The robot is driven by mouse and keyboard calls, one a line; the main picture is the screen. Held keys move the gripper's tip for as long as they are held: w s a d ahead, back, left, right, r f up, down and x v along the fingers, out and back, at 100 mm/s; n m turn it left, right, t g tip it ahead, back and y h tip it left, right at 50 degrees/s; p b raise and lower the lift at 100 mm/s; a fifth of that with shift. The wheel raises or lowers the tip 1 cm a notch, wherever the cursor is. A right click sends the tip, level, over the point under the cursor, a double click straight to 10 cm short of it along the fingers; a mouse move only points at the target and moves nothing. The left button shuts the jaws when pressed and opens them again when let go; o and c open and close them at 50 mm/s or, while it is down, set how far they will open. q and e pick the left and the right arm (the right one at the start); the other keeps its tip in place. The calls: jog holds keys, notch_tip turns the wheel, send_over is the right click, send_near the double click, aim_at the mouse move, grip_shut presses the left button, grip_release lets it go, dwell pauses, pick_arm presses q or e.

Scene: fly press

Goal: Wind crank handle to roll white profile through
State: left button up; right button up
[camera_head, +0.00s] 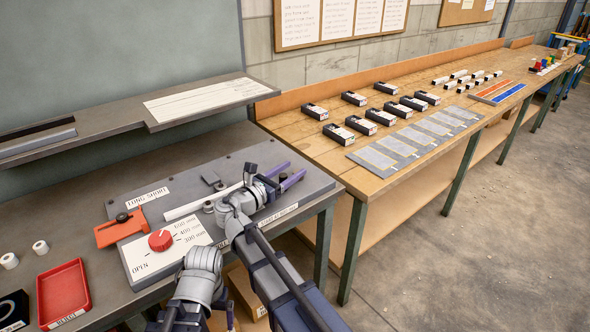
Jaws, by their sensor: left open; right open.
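A white profile (187,209) lies as a slim bar on the grey bench plate, and its right end runs toward small grey rollers (208,207). My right gripper (291,173) has two purple fingers spread apart over the right of the plate, with nothing seen between them. A dark upright piece (250,171) stands beside its wrist; I cannot tell if it is the crank handle or part of my wrist. My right arm hides part of the plate. Part of my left arm shows at the bottom, but its gripper is not visible.
A red dial (161,240) sits on a white length-scale plate. Beside it are an orange block (120,228) with a black knob and a red tray (63,293). A grey shelf (110,128) overhangs the back. A wooden bench (300,128) with black boxes stands right.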

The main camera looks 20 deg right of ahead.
grip_shut()
dwell(0.3)
dwell(1.1)
